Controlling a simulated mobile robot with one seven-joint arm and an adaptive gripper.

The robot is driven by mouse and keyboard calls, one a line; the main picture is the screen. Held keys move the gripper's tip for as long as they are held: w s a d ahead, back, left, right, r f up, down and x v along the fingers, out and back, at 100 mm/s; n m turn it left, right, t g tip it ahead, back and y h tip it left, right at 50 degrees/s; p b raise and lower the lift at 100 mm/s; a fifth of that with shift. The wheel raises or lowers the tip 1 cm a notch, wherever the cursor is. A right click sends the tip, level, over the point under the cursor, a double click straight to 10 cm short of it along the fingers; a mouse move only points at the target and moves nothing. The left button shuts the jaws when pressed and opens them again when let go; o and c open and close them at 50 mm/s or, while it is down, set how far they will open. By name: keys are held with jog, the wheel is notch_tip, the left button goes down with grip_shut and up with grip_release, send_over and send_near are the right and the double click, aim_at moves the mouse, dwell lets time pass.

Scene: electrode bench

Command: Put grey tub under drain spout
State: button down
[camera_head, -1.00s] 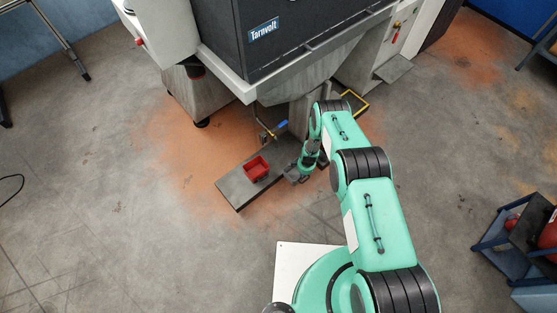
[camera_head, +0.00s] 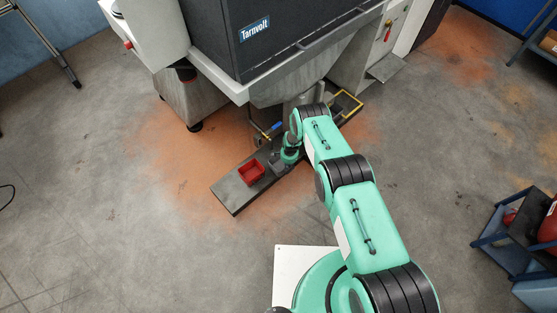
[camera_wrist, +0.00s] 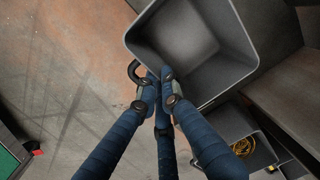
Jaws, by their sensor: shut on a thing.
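The grey tub (camera_wrist: 195,45) fills the top of the wrist view, and its inside looks empty. My gripper (camera_wrist: 160,80) is shut on the tub at its near edge, beside a dark ring-shaped handle (camera_wrist: 134,72). In the head view my gripper (camera_head: 288,158) is low over the dark slab, right of the red tub (camera_head: 251,172). The grey tub is small and partly hidden there. The drain spout (camera_head: 265,134), a thin pipe with a blue valve lever (camera_head: 276,127), hangs under the machine just beyond. I cannot tell whether the tub touches the slab.
The dark slab (camera_head: 232,200) lies on the floor below the Tarnvolt machine (camera_head: 220,40). A yellow-edged frame (camera_head: 349,104) is at its far end. The wrist view shows a dark bin with a yellow coil (camera_wrist: 243,146). Floor left of the slab is clear.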

jog(key=shift+w+a+b, duration=0.4)
jog(key=shift+w+a, duration=1.15)
jog(key=shift+w, duration=0.1)
jog(key=shift+w+a+f+b, duration=0.25)
jog(key=shift+w+a+b, duration=0.2)
jog(key=shift+w+a, duration=0.2)
jog(key=shift+w+a+f+b, duration=0.2)
jog(key=shift+w+a+b, duration=0.2)
jog(key=shift+w+a, duration=0.25)
jog(key=shift+f, duration=0.2)
jog(key=shift+f, duration=0.15)
jog(key=c, duration=1.9)
grip_release()
jog(key=shift+s, duration=0.1)
